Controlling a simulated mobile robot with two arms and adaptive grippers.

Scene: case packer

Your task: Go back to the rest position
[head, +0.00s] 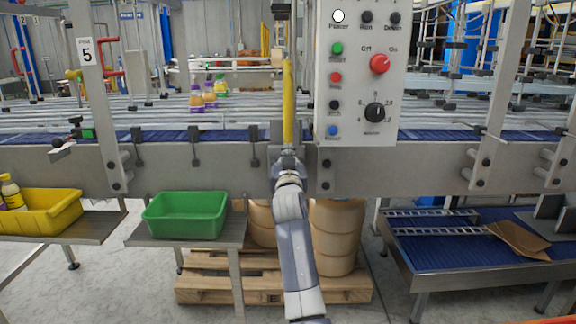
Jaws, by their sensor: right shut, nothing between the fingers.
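My right gripper (288,152) is in the middle of the head view, at the end of my raised grey and white arm. It is shut and empty, in front of the grey conveyor frame and low beside the control panel (357,100). A yellow upright post (288,95) shows directly above it; I cannot tell how far apart they are. My left gripper is not in view.
A green bin (187,228) and a yellow bin (45,226) with bottles stand on low shelves at left. Several bottles (196,98) stand on the conveyor. Barrels (338,235) stand on a wooden pallet (215,290) below. A blue conveyor (430,258) is at right.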

